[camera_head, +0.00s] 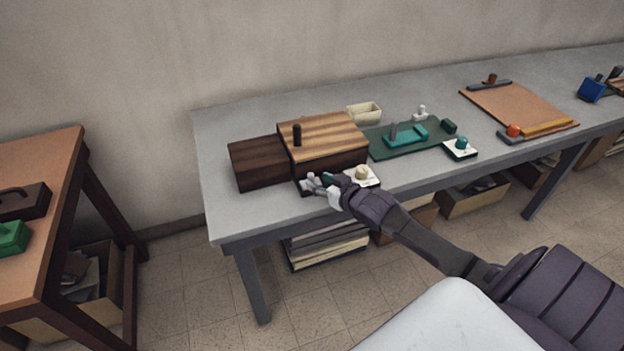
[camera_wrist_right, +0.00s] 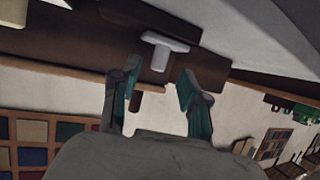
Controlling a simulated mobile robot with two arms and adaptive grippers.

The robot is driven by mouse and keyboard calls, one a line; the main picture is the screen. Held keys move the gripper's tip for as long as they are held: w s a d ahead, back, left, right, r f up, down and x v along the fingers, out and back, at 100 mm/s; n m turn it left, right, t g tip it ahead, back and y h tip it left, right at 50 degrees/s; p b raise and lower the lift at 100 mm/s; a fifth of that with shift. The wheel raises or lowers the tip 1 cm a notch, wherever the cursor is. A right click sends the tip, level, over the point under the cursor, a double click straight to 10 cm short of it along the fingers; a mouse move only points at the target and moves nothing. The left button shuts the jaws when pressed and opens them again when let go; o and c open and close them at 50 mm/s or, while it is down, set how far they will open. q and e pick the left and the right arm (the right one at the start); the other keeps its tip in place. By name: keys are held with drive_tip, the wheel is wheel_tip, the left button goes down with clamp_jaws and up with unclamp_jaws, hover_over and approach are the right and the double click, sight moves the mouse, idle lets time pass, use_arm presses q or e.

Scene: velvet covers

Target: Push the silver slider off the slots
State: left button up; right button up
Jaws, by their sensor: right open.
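A small silver slider (camera_head: 311,179) with a raised grip stands on a dark plate at the front of the striped wooden box (camera_head: 325,138). In the right wrist view a pale grey T-shaped piece (camera_wrist_right: 164,43), which looks like the slider, lies just beyond the fingertips. My right gripper (camera_head: 324,184) is at the slider, on its right side in the head view. In the wrist view the right gripper (camera_wrist_right: 154,76) is open, with nothing held between its teal fingers. Contact with the slider cannot be told. The slots are too small or hidden to make out. My left gripper is out of view.
A white plate with a cream knob (camera_head: 362,173) is close beside my right gripper. A dark peg (camera_head: 297,135) stands on the box. A green board (camera_head: 410,148) with a teal handle lies to the right. The grey table's front left area (camera_head: 228,215) is clear.

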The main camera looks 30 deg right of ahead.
sight(313, 178)
drive_tip(key=shift+x, duration=2.15)
drive_tip(key=shift+c, duration=0.3)
clamp_jaws()
drive_tip(key=shift+d, duration=0.1)
